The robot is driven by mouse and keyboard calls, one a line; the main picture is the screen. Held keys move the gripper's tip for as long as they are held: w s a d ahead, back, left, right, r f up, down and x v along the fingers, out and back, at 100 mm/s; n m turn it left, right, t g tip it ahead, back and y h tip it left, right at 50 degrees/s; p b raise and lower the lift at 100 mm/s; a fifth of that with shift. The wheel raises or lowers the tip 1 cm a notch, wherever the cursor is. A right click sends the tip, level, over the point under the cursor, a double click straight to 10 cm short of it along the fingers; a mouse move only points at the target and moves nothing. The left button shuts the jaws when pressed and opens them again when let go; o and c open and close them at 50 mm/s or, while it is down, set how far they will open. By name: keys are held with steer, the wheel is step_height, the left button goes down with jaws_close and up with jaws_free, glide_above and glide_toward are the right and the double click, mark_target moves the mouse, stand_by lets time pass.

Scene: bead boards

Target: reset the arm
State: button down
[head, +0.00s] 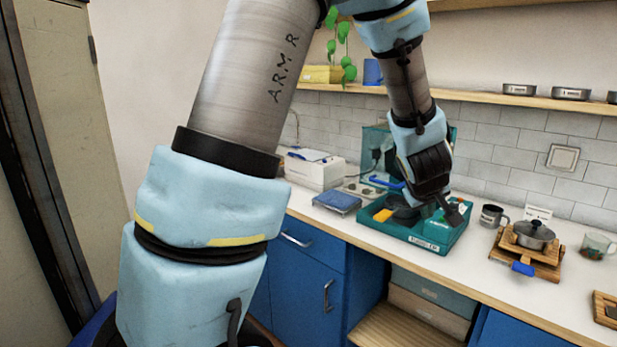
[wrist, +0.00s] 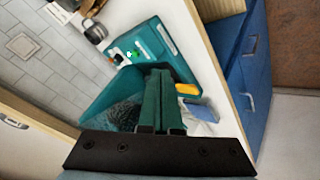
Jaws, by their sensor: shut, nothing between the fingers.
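My arm reaches from the left foreground over the counter in the head view. My gripper (head: 453,212) is above the right part of a teal tray (head: 408,236), pointing down and to the right. In the wrist view my gripper (wrist: 161,72) shows two narrow fingers side by side, shut with nothing between them. The tray (wrist: 178,58) lies beyond the fingertips there. I cannot tell how far the fingertips are from the tray.
On the white counter, a grey mug (head: 492,216) and a pot (head: 533,233) on a wooden stand are right of the tray. A shelf (head: 520,100) runs along the wall.

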steer(key=s+a+f+m+g+y, duration=0.1)
steer(key=s+a+g, duration=0.1)
steer(key=a, duration=0.9)
steer(key=s+a+f+m+g+y, duration=0.1)
steer(key=s+a, duration=0.4)
steer(key=a, duration=0.6)
steer(key=s+a+f+m+g+y, duration=0.1)
steer(key=s+a+g+y, duration=0.1)
steer(key=a, duration=0.9)
steer(key=shift+s+f+g, duration=0.25)
steer(key=shift+s+g, duration=0.15)
steer(key=shift+s, duration=0.35)
steer(key=shift+a, duration=0.1)
stand_by(3.5)
